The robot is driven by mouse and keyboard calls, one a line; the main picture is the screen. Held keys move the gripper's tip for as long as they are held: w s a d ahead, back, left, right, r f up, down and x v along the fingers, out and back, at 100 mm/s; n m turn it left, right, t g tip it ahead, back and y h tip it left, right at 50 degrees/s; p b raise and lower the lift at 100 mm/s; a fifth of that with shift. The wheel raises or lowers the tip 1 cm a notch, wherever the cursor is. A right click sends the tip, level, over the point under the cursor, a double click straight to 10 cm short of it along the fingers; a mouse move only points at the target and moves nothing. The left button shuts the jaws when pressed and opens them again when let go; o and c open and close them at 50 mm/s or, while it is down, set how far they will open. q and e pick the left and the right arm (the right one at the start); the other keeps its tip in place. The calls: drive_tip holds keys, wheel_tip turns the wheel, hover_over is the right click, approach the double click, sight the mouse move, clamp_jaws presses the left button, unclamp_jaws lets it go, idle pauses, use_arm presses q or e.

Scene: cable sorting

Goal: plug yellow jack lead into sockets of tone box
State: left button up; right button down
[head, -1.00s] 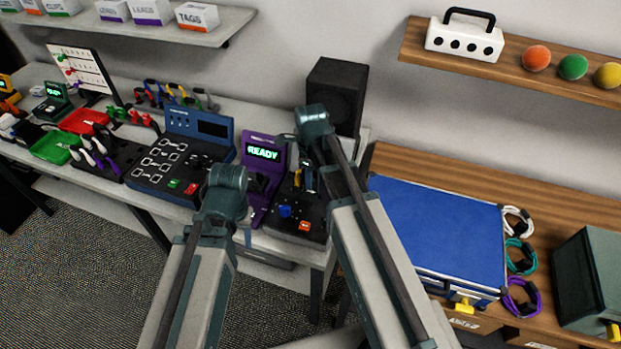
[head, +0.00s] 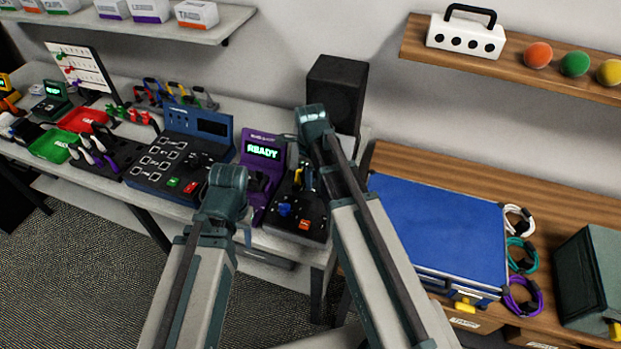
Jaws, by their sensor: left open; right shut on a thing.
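A low black box (head: 288,227) with a blue knob and an orange button, which looks like the tone box, sits at the right end of the grey table. My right gripper (head: 308,182) hangs over its back part, largely hidden by my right arm. It is shut on a small yellow piece (head: 297,173), apparently a plug of the yellow jack lead. The sockets and the rest of the lead are hidden, so I cannot tell whether the plug is seated. My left gripper (head: 247,235) is open, mostly hidden behind my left arm, in front of the table edge.
A purple device (head: 262,150) with a READY screen stands left of the black box. A black speaker (head: 336,92) stands behind. A blue panel (head: 180,160) lies further left. A blue case (head: 440,225) and coiled cables (head: 522,255) lie on the wooden bench at right.

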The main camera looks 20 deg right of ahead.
idle(0.3)
drive_tip(key=shift+c, duration=0.6)
unclamp_jaws()
drive_tip(key=shift+r, duration=0.1)
wheel_tip(320, 180, up, 8)
drive_tip(key=p, duration=0.8)
idle(0.5)
